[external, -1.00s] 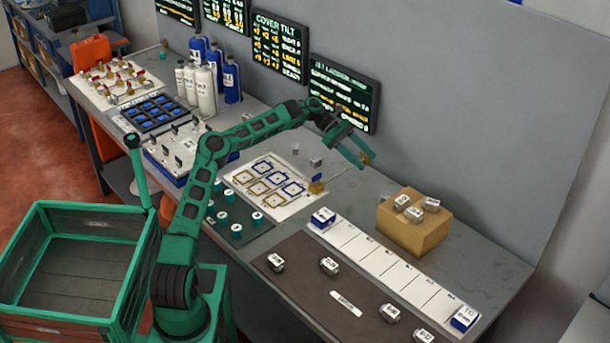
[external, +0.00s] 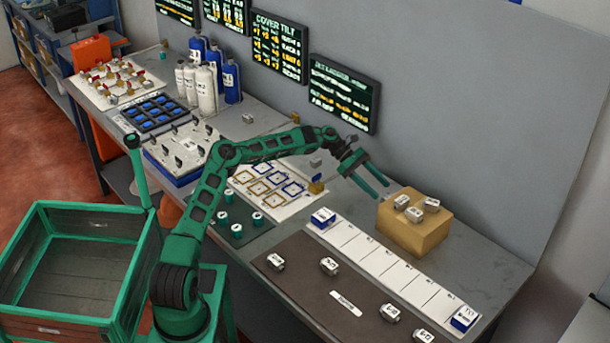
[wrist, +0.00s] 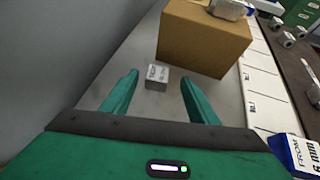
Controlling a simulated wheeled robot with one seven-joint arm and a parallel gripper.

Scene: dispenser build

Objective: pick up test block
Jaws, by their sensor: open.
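A small grey block (wrist: 157,77) with printing on its face, which looks like the test block, sits on the table in the wrist view. It lies beyond and between my gripper's fingertips, close to the near side of the cardboard box. My gripper (external: 382,190) is open and empty, with its two green fingers apart and pointing toward the box in the external view. In the wrist view, my gripper (wrist: 159,80) has one finger on each side of the block's line, with gaps on both sides. I cannot make out this block clearly in the external view.
The cardboard box (external: 415,234) stands just beyond the fingers, with several small grey blocks on top. A white numbered strip (external: 385,262) and a dark mat (external: 310,285) with labelled blocks lie in front. The grey wall rises behind the table.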

